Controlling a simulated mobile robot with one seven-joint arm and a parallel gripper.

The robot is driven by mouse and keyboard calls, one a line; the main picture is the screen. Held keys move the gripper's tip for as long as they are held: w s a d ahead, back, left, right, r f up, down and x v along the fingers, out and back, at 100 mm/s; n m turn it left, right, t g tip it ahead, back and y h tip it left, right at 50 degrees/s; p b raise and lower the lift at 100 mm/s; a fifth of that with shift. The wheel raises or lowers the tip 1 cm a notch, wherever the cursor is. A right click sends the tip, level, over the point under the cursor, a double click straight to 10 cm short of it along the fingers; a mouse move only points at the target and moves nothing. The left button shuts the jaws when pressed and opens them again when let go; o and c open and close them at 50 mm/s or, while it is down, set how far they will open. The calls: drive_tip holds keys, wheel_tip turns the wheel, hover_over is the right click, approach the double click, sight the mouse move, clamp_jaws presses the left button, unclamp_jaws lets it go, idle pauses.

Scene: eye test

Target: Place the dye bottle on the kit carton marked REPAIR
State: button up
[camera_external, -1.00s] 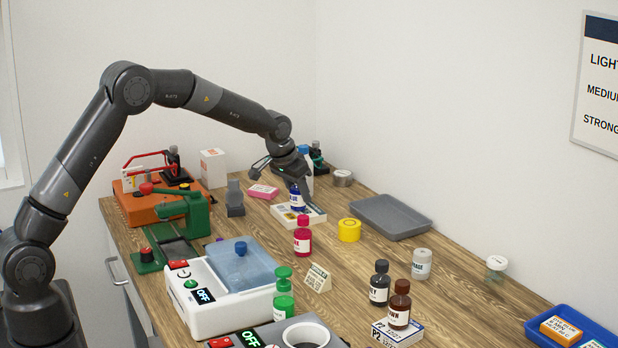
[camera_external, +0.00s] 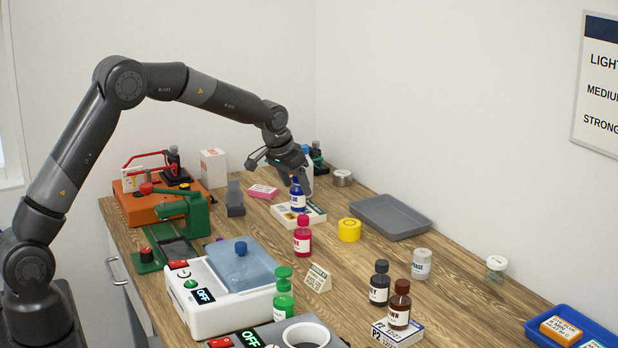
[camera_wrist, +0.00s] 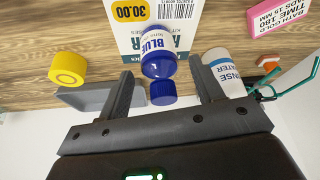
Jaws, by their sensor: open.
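The blue dye bottle (camera_external: 298,200), labelled BLUE, stands upright on a white kit carton (camera_external: 314,217). In the wrist view the bottle (camera_wrist: 158,60) shows with its blue cap toward me, and the carton (camera_wrist: 120,28) shows a yellow 30.00 tag and a barcode. The carton's large printed word is mostly hidden by the bottle, so I cannot read it whole. My gripper (camera_external: 300,177) is open just above and behind the bottle. In the wrist view its fingers (camera_wrist: 160,78) lie on either side of the cap with gaps, and they hold nothing.
A yellow round container (camera_external: 349,230) and a grey tray (camera_external: 392,217) are to the right. A white rinse water bottle (camera_wrist: 224,72) is close beside one finger. A pink box (camera_external: 263,191) lies to the left. A brown bottle (camera_external: 400,308) stands on another carton (camera_external: 398,334) in front.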

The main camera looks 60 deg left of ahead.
drive_tip(key=s+d+r, duration=0.3)
drive_tip(key=s+r, duration=0.4)
drive_tip(key=r, duration=0.1)
drive_tip(key=s+d+r, duration=0.3)
drive_tip(key=s+r, duration=0.4)
drive_tip(key=r, duration=0.1)
drive_tip(key=s+d+f+m, duration=0.1)
drive_tip(key=s+d, duration=0.1)
drive_tip(key=s, duration=0.9)
drive_tip(key=s+d, duration=0.3)
drive_tip(key=s, duration=0.8)
drive_tip(key=s+d+f+m+t+h, duration=0.1)
drive_tip(key=s+d, duration=0.1)
drive_tip(key=s, duration=0.9)
drive_tip(key=shift+d+f+m, duration=0.3)
drive_tip(key=shift+d, duration=0.05)
